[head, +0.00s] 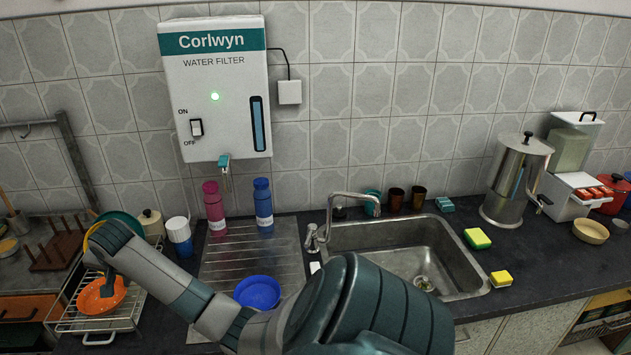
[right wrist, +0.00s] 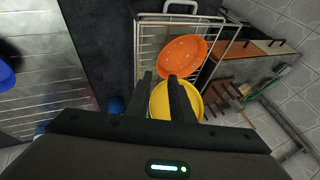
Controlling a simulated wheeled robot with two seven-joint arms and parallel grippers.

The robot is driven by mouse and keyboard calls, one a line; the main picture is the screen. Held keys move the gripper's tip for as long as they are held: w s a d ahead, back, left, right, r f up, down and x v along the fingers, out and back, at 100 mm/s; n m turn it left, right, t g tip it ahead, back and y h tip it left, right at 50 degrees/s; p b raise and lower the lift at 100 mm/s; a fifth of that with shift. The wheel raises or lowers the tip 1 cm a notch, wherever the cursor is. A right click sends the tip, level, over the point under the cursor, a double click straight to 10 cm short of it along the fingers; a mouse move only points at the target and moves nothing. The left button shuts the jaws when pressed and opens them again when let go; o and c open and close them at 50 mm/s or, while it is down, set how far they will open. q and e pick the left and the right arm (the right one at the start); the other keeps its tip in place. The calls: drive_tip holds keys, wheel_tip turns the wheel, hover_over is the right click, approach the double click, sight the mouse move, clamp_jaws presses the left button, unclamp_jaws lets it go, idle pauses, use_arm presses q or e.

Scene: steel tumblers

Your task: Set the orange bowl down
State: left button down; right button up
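The orange bowl (head: 95,301) is at the lower left of the head view, over the front of the wire dish rack (head: 112,324). In the right wrist view the orange bowl (right wrist: 184,52) lies just beyond my fingertips, over the rack's wires. My right gripper (head: 107,284) reaches down at the bowl from above. In the right wrist view its two fingers (right wrist: 161,77) stand apart, one overlapping the bowl's near rim. I cannot tell whether they touch it. My left gripper is not in view.
A yellow bowl (right wrist: 161,103) is behind the fingers in the right wrist view. A blue bowl (head: 258,291) sits on the steel drainboard (head: 222,263). Pink (head: 214,207) and blue (head: 263,206) bottles stand behind it. A white and blue cup (head: 179,235) stands near my arm.

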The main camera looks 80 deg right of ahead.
drive_tip(key=s+a+f+n+t+y, duration=0.1)
drive_tip(key=a+f+n+t, duration=0.3)
drive_tip(key=a, duration=0.4)
drive_tip(key=s+a+f+n+t+y, duration=0.1)
drive_tip(key=s+a+f+n, duration=0.1)
drive_tip(key=a+f+n, duration=0.45)
drive_tip(key=s+a+f+g, duration=0.1)
drive_tip(key=s+f, duration=0.2)
drive_tip(key=f, duration=0.4)
drive_tip(key=s+a+f+n+g, duration=0.1)
drive_tip(key=s+a+f, duration=0.1)
drive_tip(key=s+f, duration=0.35)
drive_tip(key=s+a+f+g, duration=0.1)
drive_tip(key=s+f, duration=0.1)
drive_tip(key=f, duration=0.6)
drive_tip(key=s+a+f+n+g, duration=0.2)
drive_tip(key=s+f, duration=1)
drive_tip(key=s, duration=0.4)
drive_tip(key=s+a+f+n+g, duration=0.1)
drive_tip(key=s+f+n+g, duration=0.15)
drive_tip(key=s+f, duration=1.2)
drive_tip(key=s+a+f+n+g, duration=0.1)
drive_tip(key=s+f+g, duration=0.1)
drive_tip(key=s, duration=1.6)
drive_tip(key=shift+s+f+y, duration=0.15)
drive_tip(key=shift+s+y, duration=0.05)
drive_tip(key=shift+y, duration=0.2)
drive_tip(key=shift+a, duration=0.1)
